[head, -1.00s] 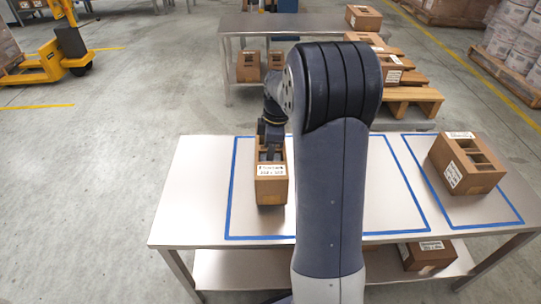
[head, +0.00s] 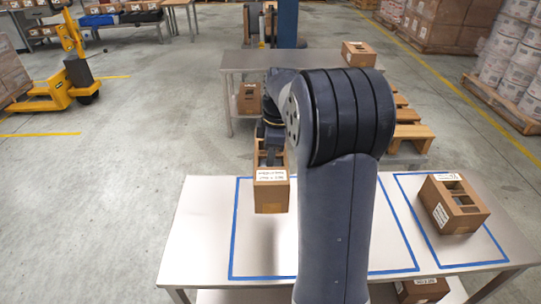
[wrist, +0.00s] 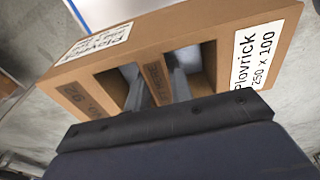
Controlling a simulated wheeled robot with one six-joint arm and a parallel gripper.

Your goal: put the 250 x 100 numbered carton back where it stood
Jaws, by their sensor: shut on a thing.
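My gripper (head: 271,155) is shut on the brown carton (head: 271,196), its fingers down in the two top openings on either side of the middle divider. My arm hides much of that outline's middle.
Another brown carton (head: 455,205) stands in the smaller tape outline (head: 503,255) on the right. One more carton (head: 422,291) is on the lower shelf. Behind are a second table (head: 240,62), a wooden pallet (head: 412,133) and a yellow pallet truck (head: 45,92).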

